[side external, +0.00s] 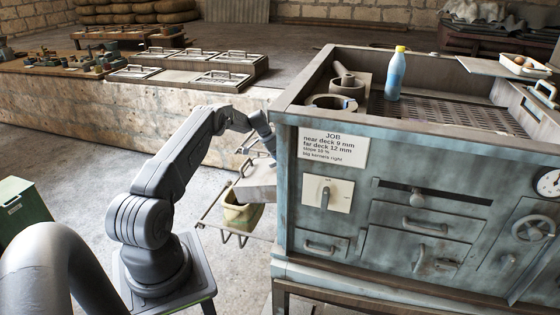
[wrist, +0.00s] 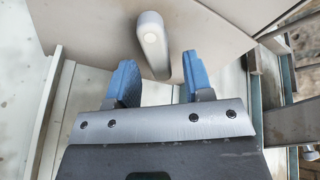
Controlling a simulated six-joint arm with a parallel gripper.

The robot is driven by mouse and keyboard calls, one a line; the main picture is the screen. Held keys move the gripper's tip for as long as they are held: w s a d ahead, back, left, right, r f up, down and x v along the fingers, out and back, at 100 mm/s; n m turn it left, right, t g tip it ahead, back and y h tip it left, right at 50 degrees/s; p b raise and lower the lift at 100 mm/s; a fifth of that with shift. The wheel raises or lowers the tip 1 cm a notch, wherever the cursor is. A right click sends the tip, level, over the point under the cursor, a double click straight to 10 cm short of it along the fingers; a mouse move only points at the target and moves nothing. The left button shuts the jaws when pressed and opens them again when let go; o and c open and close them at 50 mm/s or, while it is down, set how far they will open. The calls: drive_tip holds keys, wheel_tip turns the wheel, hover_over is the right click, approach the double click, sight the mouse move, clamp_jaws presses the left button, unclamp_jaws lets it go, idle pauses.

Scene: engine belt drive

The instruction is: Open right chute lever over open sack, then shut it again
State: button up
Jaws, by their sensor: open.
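My gripper (wrist: 158,72) is open, with its two blue fingers spread apart. A grey rounded lever (wrist: 151,36) on a pale chute plate (wrist: 85,25) stands ahead of the fingertips, with its lower end near the gap between them. The frames do not clearly show contact. In the side view my gripper (side external: 264,132) is at the left end of the blue-grey machine, above the pale chute (side external: 257,183); the lever is hidden there. A yellow-green sack (side external: 242,216) sits below the chute in a wire rack; its mouth is partly hidden by the chute.
The blue-grey machine (side external: 300,225) stands close on the right of my gripper. The wire rack (side external: 212,214) juts out below. A stone bench (side external: 90,110) runs behind my arm.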

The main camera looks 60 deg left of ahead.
drive_tip(key=shift+x, duration=0.9)
clamp_jaws()
drive_tip(key=shift+n, duration=0.3)
drive_tip(key=n, duration=0.4)
drive_tip(key=shift+a+n+y, duration=0.25)
drive_tip(key=shift+n+y, duration=0.05)
drive_tip(key=shift+y, duration=0.1)
drive_tip(key=n, duration=0.5)
drive_tip(key=shift+s+a+f+y, duration=0.1)
drive_tip(key=shift+a+y, duration=0.15)
drive_tip(key=shift+y, duration=0.15)
